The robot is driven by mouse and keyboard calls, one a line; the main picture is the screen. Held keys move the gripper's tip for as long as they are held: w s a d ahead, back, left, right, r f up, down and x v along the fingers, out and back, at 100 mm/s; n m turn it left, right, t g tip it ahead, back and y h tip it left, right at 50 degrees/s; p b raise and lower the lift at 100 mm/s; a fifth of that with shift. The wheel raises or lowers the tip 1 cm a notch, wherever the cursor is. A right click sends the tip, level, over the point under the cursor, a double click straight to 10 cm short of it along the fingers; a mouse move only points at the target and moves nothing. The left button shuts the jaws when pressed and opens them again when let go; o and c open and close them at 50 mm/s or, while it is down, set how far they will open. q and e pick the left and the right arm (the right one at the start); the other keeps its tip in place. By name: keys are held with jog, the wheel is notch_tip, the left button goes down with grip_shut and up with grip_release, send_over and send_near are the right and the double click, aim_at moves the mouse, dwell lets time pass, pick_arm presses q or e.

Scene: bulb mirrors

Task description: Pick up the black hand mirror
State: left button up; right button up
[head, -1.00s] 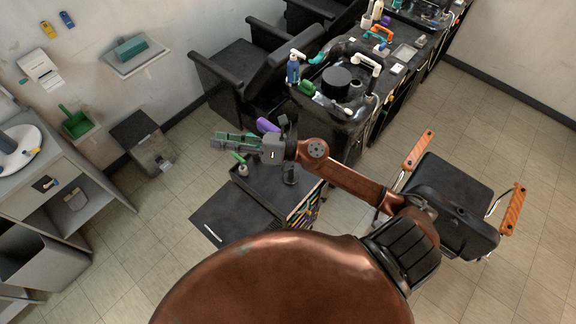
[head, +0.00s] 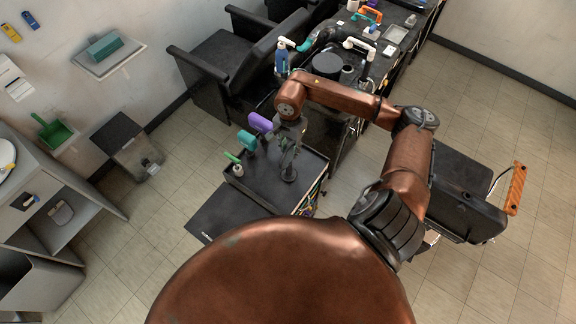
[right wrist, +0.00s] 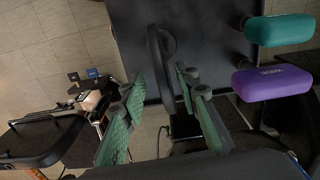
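A slim black shape that looks like the black hand mirror (head: 289,174) stands on the black trolley top (head: 262,180); its upper part is hidden behind my right gripper in the head view. In the right wrist view a dark curved, upright piece of the mirror (right wrist: 160,48) shows between and beyond the fingertips. My right gripper (head: 290,150) is above the trolley, pointing down. Its green-padded fingers (right wrist: 163,82) are apart, with the dark piece in the gap; I see no clear contact. My left gripper is not in view.
A teal object (head: 246,140) and a purple one (head: 261,122) stand at the trolley's back left edge, close to the gripper. A cluttered black counter (head: 330,92) lies behind. A black chair (head: 455,190) is to the right.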

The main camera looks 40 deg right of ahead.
aim_at(289, 156)
jog(key=f+p, duration=0.2)
jog(key=f, duration=0.3)
jog(key=shift+w, duration=0.2)
jog(key=shift+f, duration=0.35)
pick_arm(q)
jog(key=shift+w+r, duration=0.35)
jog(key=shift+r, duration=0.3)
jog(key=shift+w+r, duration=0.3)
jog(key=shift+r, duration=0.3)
pick_arm(e)
jog(key=shift+c, duration=0.4)
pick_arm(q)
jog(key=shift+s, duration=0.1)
pick_arm(e)
grip_shut()
